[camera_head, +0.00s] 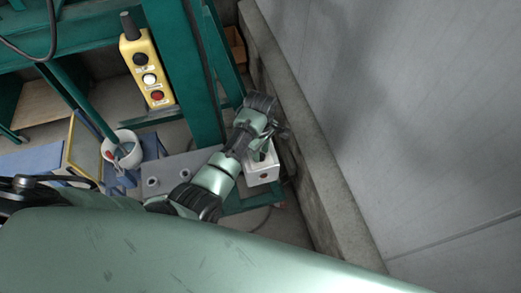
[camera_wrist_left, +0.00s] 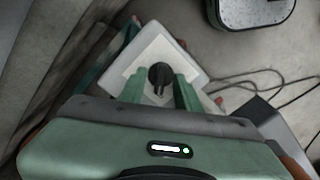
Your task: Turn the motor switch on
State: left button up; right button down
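The motor switch is a white box (camera_head: 263,170) low by the wall, right of the green frame. In the left wrist view its white face (camera_wrist_left: 172,50) carries a round black knob (camera_wrist_left: 160,75). My left gripper (camera_head: 262,150) is over the box in the head view. In the left wrist view its two green fingers (camera_wrist_left: 160,88) are apart, one on each side of the knob as seen from there. I cannot tell whether they touch it. The fingers hide part of the box. My right gripper is not in view.
A yellow control pendant (camera_head: 149,70) with black, white and red buttons hangs on the green frame (camera_head: 182,60). A white bucket (camera_head: 121,146) stands left. A concrete ledge (camera_head: 310,140) and grey wall (camera_head: 400,90) bound the right. Cables (camera_wrist_left: 250,80) lie near the box.

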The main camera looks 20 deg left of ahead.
pick_arm(q)
jog(key=shift+s, duration=0.1)
jog(key=c, duration=0.6)
grip_shut()
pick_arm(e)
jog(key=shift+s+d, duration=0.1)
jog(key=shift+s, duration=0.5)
pick_arm(q)
jog(key=shift+m, duration=1.3)
jog(key=m, duration=0.4)
jog(key=shift+m, duration=0.3)
jog(key=m, duration=0.5)
jog(key=shift+m, duration=0.8)
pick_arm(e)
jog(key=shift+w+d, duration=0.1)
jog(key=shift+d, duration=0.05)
